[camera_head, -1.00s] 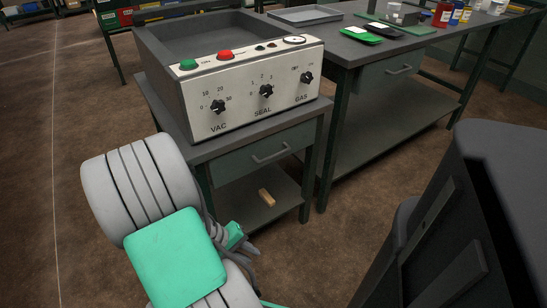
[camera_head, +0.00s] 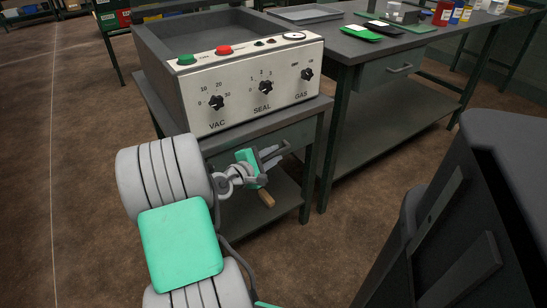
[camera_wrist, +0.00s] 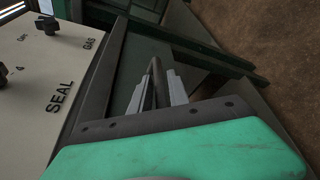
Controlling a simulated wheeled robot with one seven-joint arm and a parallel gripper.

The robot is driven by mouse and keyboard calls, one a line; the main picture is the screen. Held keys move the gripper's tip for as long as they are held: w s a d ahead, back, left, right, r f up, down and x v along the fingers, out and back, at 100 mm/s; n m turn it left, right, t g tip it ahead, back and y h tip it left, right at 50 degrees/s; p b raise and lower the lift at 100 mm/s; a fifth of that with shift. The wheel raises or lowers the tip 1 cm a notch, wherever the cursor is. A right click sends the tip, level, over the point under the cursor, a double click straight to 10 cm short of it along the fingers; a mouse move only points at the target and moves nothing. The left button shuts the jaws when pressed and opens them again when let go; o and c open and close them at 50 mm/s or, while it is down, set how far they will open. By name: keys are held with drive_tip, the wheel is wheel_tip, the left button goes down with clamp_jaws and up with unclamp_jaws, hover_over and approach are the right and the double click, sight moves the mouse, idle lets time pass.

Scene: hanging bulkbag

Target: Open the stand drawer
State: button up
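The stand (camera_head: 318,118) carries the control-panel machine, and its grey-green drawer (camera_head: 302,132) is below the top. The drawer looks shut. My gripper (camera_head: 277,151) is at the drawer front and hides most of the handle in the head view. In the wrist view, the dark bar handle (camera_wrist: 154,80) lies between the two grey fingers of my gripper (camera_wrist: 156,88). The fingers look open, with a small gap beside the bar. Whether either finger touches it is hard to tell.
The machine (camera_head: 240,85) with knobs and buttons sits on the stand. A wooden block (camera_head: 266,198) lies on the lower shelf. A workbench (camera_head: 345,50) with its own drawer stands to the right. A dark object (camera_head: 480,200) fills the lower right.

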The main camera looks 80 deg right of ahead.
drive_tip(key=shift+d, duration=0.2)
clamp_jaws()
idle(1.3)
